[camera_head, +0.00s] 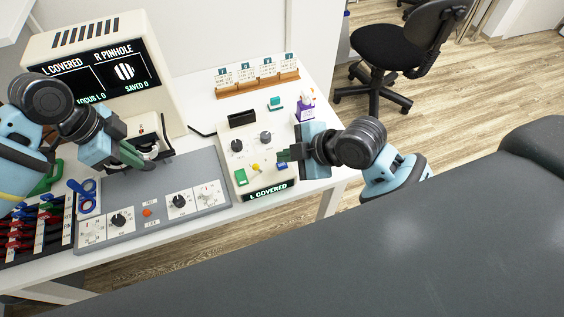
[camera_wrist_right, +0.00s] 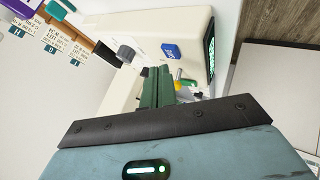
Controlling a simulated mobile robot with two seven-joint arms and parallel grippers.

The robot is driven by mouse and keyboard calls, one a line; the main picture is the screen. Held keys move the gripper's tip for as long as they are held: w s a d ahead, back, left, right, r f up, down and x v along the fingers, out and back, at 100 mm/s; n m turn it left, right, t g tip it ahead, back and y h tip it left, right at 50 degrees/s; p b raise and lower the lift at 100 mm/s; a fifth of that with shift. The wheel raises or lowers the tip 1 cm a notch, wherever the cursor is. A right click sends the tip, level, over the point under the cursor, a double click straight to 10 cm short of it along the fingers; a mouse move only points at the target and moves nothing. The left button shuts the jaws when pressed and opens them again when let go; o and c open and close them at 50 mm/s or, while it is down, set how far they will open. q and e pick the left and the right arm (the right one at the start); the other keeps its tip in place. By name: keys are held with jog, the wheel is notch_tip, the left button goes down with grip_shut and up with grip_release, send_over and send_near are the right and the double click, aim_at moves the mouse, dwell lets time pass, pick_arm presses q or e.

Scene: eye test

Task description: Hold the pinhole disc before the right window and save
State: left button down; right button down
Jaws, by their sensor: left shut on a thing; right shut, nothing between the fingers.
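The cream instrument (camera_head: 150,88) stands at the back left. Its screen (camera_head: 95,72) reads L COVERED, R PINHOLE with a striped circle, FOCUS L 0 and SAVED 0. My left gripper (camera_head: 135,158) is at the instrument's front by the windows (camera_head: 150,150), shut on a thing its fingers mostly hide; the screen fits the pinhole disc. My right gripper (camera_head: 283,155) is shut and empty over the control box (camera_head: 232,160), close to the blue button (camera_head: 282,166). In the right wrist view the shut fingers (camera_wrist_right: 158,85) point toward the box, with the blue button (camera_wrist_right: 170,51) beside them.
The box has a green button (camera_head: 241,177), a yellow lever (camera_head: 256,167), black knobs and a L COVERED display (camera_head: 268,190). A grey panel with dials (camera_head: 150,190) lies in front. A rack of coloured handles (camera_head: 35,225) is left. A card holder (camera_head: 258,85) and purple bottle (camera_head: 305,108) stand behind.

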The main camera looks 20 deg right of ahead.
aim_at(287, 166)
jog(key=shift+f, duration=0.25)
jog(key=shift+f, duration=0.2)
jog(key=shift+f, duration=0.4)
dwell(0.8)
jog(key=shift+r, duration=0.8)
jog(key=shift+r, duration=2.55)
